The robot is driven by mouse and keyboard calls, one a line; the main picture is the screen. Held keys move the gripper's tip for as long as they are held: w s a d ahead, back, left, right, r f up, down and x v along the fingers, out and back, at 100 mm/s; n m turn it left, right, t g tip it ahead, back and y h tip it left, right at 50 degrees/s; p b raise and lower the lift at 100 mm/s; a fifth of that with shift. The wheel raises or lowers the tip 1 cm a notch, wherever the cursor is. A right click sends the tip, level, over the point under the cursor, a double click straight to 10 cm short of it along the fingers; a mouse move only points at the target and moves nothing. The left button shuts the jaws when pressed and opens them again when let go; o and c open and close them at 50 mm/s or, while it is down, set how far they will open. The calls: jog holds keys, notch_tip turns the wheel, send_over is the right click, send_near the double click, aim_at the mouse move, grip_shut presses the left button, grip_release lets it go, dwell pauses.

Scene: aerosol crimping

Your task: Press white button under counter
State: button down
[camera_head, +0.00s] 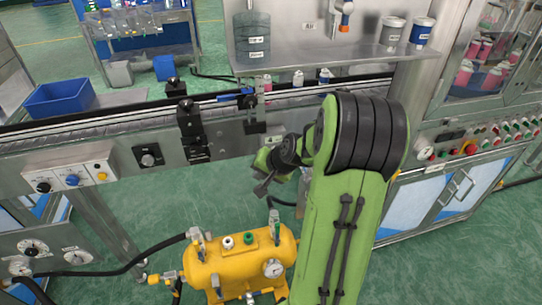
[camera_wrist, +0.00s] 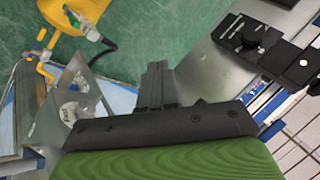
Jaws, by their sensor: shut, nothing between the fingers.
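The steel counter (camera_head: 110,128) runs across the head view, with a conveyor along its top. Under its left end, a control box (camera_head: 72,180) carries a black, a blue and a yellow control on pale bases. At the right, a panel (camera_head: 480,140) holds red, green and pale buttons, too small to tell apart for sure. My gripper (camera_head: 262,188) is in front of the counter's front face, below the conveyor and apart from both panels. In the wrist view, its dark fingers (camera_wrist: 155,85) are together and empty.
A yellow tank (camera_head: 240,265) with a gauge and valves stands on the green floor below my gripper. A blue bin (camera_head: 60,98) sits behind.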

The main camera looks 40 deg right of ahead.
jog(key=s+d+f+m+t+h+b, duration=0.1)
jog(key=d+f+m, duration=0.3)
jog(key=d, duration=0.5)
notch_tip(320, 180, down, 3)
jog(key=shift+s+d+r+m+t+b, duration=0.25)
jog(key=shift+m+t+b, duration=0.15)
jog(key=shift+t, duration=0.2)
jog(key=w+d+p, duration=0.1)
jog(key=w+d, duration=0.3)
jog(key=w, duration=0.3)
jog(key=shift+w+p, duration=0.35)
jog(key=shift+p, duration=0.05)
jog(key=shift+w+d, duration=0.1)
jog(key=shift+d, duration=0.05)
dwell(0.6)
jog(key=shift+w+d, duration=0.15)
jog(key=shift+w, duration=0.1)
